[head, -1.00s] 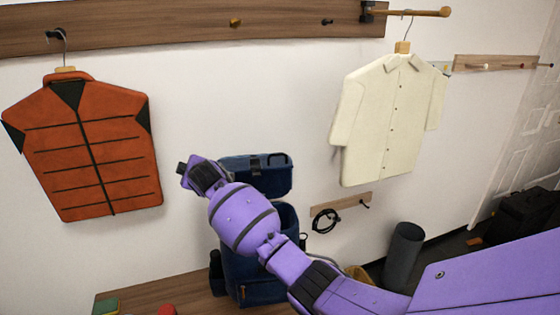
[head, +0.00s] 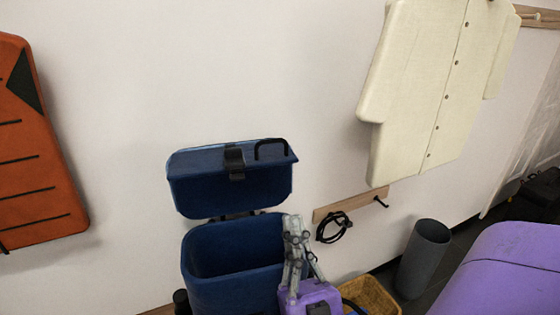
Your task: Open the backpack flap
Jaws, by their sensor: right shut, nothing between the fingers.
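The dark blue backpack (head: 235,292) stands low in the middle of the head view. Its flap (head: 230,190), with a black buckle and a black handle loop, is up at the back against the white wall, clear of the opening. The open mouth and part of the inside show. My right gripper (head: 294,222) is shut and empty in front of the backpack's right edge, fingers pointing up, below the flap's right end. I cannot tell whether it touches the backpack. The backpack's bottom is out of frame. My left gripper is not in view.
An orange jacket (head: 35,150) hangs at the left and a cream shirt (head: 425,80) at the upper right. A black cable (head: 333,227) hangs on a small wall rail. A yellow basket (head: 370,294) and a grey bin (head: 423,257) stand at the right. The wall above the flap is bare.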

